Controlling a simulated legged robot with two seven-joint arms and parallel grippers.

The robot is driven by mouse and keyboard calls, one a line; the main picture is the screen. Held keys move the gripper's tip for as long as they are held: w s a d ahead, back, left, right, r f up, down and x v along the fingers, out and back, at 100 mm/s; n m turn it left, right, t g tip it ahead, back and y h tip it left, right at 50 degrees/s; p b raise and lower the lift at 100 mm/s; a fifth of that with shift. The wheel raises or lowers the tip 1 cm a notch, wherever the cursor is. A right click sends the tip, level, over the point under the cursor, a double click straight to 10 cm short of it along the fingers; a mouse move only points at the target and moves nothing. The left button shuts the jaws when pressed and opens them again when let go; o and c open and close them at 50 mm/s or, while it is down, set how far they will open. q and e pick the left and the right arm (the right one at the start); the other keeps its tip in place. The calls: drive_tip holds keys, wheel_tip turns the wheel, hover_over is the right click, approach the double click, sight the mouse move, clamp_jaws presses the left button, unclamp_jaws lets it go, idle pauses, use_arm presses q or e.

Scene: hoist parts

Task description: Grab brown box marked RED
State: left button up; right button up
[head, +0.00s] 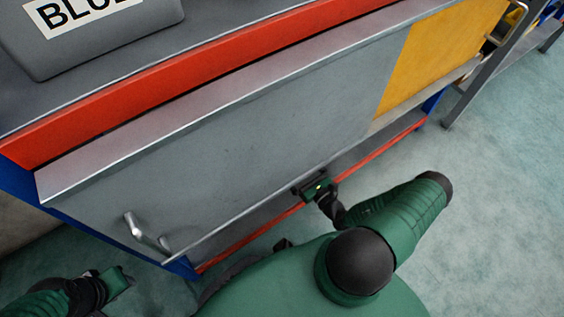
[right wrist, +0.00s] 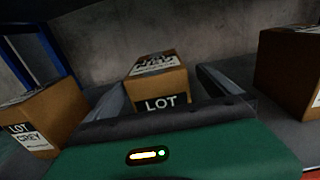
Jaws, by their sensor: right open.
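In the right wrist view a brown box (right wrist: 160,83) stands ahead, between the two fingers of my open right gripper (right wrist: 162,88). Its front label reads LOT; the word below is hidden by my gripper, and the top label is not legible. A second brown box (right wrist: 52,112), marked LOT GREY, is at left. A third brown box (right wrist: 288,68) is at right, cut by the frame, its label barely visible. No word RED is readable. In the head view my right gripper (head: 316,187) is at the bench's lower opening. My left gripper (head: 116,282) is low at left, its jaws unclear.
A grey bench panel (head: 240,130) with a handle (head: 146,235) and a yellow section (head: 440,55) overhangs the lower shelf. A red rail (head: 375,152) runs along the shelf's front. A grey case (head: 95,35) with a partly cut label sits on top. Open floor (head: 500,220) lies at right.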

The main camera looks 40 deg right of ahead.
drive_tip(key=w+b, duration=0.4)
drive_tip(key=w, duration=0.4)
drive_tip(key=shift+r+b, duration=0.15)
drive_tip(key=shift+b, duration=0.2)
drive_tip(key=shift+d+r, duration=0.1)
drive_tip(key=shift+d, duration=0.05)
drive_tip(key=c, duration=1.9)
drive_tip(key=shift+r, duration=0.1)
drive_tip(key=shift+c, duration=0.5)
drive_tip(key=shift+r+p, duration=0.1)
drive_tip(key=shift+p, duration=0.2)
